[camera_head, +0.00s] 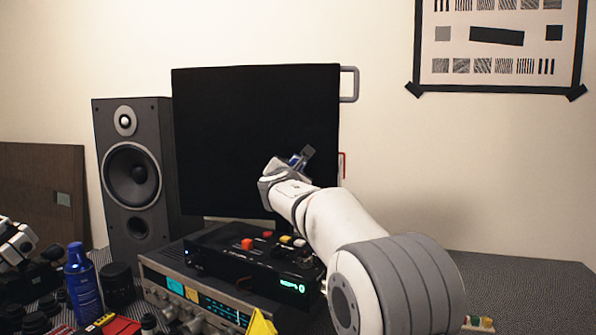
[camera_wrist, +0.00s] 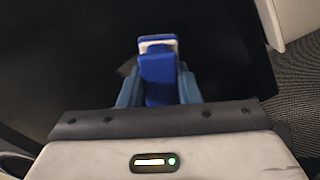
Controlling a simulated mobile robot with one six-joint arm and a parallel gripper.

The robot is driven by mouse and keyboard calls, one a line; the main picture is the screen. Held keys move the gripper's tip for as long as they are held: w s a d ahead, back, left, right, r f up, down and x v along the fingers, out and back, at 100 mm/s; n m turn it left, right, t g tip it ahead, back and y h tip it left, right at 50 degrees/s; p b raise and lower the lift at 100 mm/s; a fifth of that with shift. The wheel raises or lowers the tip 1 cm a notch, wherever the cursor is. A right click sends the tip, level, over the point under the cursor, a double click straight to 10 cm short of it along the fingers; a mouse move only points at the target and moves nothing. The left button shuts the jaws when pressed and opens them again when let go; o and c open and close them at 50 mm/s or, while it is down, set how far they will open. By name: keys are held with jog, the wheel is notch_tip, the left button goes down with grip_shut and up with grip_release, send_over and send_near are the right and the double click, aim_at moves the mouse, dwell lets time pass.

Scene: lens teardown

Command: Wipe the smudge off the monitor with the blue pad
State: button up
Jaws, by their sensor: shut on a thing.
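The monitor (camera_head: 250,130) is a wide black screen standing behind the equipment, and its dark face fills much of the wrist view (camera_wrist: 60,60). My gripper (camera_head: 300,158) is in front of the screen's lower right part. In the wrist view, its two blue-grey fingers are shut on the blue pad (camera_wrist: 158,78), which has a white layer near its far end. A faint grey patch (camera_wrist: 125,68) shows just left of the pad; it may be the smudge. I cannot tell whether the pad touches the screen. In the head view the pad is mostly hidden.
A speaker (camera_head: 131,170) stands left of the monitor. A black box with a green display (camera_head: 292,286) and a silver receiver (camera_head: 190,300) sit below the screen. A blue bottle (camera_head: 80,280) stands at lower left. The bench at right (camera_head: 530,285) is mostly clear.

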jog(key=a, duration=0.2)
jog(key=w+a+p, duration=0.1)
jog(key=a, duration=0.2)
jog(key=shift+w+a+p, duration=0.1)
jog(key=shift+a+p, duration=0.2)
jog(key=shift+f, duration=0.1)
jog(key=shift+b+v, duration=1.7)
jog(key=shift+v, duration=1.2)
jog(key=shift+b+v, duration=0.7)
jog(key=shift+v, duration=0.8)
